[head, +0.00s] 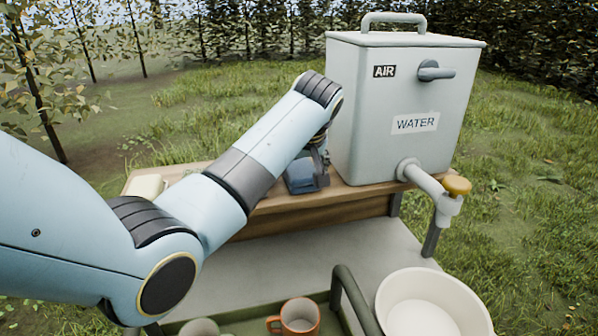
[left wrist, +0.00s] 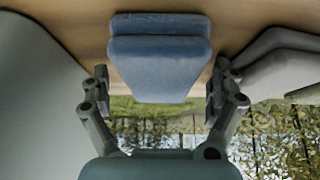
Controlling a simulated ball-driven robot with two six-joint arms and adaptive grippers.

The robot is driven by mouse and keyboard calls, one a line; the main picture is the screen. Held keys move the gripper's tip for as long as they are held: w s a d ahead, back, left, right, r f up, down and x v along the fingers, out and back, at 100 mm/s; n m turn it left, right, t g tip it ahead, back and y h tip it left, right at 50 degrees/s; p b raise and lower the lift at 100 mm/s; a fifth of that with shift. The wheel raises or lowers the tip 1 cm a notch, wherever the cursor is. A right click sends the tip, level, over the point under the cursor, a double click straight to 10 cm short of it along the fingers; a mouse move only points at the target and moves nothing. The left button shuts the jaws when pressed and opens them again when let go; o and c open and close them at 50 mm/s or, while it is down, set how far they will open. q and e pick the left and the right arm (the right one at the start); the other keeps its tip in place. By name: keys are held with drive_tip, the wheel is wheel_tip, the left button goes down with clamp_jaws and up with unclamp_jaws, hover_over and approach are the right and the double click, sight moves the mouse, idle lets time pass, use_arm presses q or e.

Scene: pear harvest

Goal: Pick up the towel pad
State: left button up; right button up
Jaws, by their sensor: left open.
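The towel pad (head: 301,180) is a folded blue cloth on the wooden shelf, just left of the water tank, partly hidden by my gripper in the head view. In the left wrist view the towel pad (left wrist: 158,68) shows whole, as two stacked layers. My left gripper (head: 318,160) is at the pad, reaching down from above. In the left wrist view my left gripper (left wrist: 160,84) is open, with one finger on each side of the pad and a small gap on both sides. My right gripper is not in view.
Below the wooden shelf (head: 345,194) are a grey surface (head: 310,262), a white basin (head: 432,298) and an orange mug (head: 299,316). A cream object (head: 146,185) lies left.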

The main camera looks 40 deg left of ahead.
sight(299, 165)
use_arm(q)
drive_tip(key=shift+s, duration=0.2)
drive_tip(key=c, duration=1.1)
drive_tip(key=shift+c, duration=0.9)
drive_tip(key=shift+d, duration=0.1)
drive_tip(key=shift+w+r+b, duration=0.15)
drive_tip(key=shift+b, duration=0.3)
wheel_tip(299, 165, up, 10)
drive_tip(key=shift+w+r+b, duration=0.1)
drive_tip(key=shift+b, duration=0.75)
